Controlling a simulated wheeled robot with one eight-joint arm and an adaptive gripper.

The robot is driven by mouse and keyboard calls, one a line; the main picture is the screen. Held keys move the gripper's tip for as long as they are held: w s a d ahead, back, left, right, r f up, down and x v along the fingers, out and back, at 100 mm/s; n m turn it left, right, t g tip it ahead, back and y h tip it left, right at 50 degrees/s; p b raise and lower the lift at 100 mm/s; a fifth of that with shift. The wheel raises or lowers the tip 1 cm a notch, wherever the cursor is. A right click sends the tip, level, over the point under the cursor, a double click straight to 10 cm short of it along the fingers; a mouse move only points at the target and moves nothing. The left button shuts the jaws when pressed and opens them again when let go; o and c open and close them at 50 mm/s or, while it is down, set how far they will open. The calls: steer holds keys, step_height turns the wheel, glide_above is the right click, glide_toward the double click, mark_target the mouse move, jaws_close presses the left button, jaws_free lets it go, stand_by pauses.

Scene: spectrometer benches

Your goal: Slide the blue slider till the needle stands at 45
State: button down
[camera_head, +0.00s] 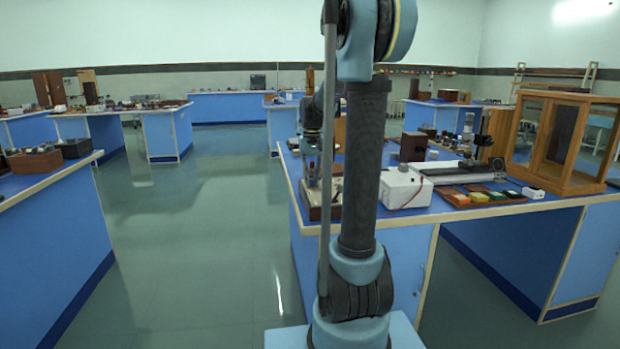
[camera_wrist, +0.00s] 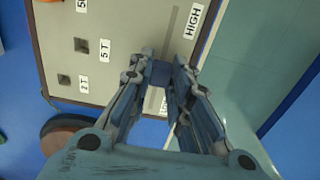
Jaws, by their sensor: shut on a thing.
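The blue slider (camera_wrist: 162,74) is a small dark blue block between my fingertips in the wrist view. A HIGH label (camera_wrist: 192,20) is beyond the fingertips. The other end of the strip is partly hidden by my fingers. In the head view the wooden-sided instrument box (camera_head: 318,208) sits at the bench's left edge, partly behind my arm. My gripper (camera_head: 312,172) is above it. The needle and its scale cannot be made out in either view.
The panel also has square holes labelled 5 T (camera_wrist: 105,50) and 2 T (camera_wrist: 84,84). A round brown object (camera_wrist: 66,130) lies beside it. A white box (camera_head: 405,187) and a wooden glass case (camera_head: 565,140) stand right on the bench (camera_head: 470,212). Open floor is left.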

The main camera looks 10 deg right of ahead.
steer(key=shift+s, duration=0.1)
steer(key=c, duration=1.5)
jaws_free()
steer(key=shift+r, duration=0.15)
step_height(320, 180, up, 12)
steer(key=shift+f, duration=0.15)
steer(key=s+f, duration=0.8)
steer(key=s, duration=0.2)
steer(key=s+f+t, duration=0.1)
steer(key=s+f, duration=0.7)
steer(key=s, duration=0.3)
steer(key=s+f+t, duration=0.1)
steer(key=s+f, duration=0.7)
steer(key=s, duration=0.2)
steer(key=shift+s, duration=0.25)
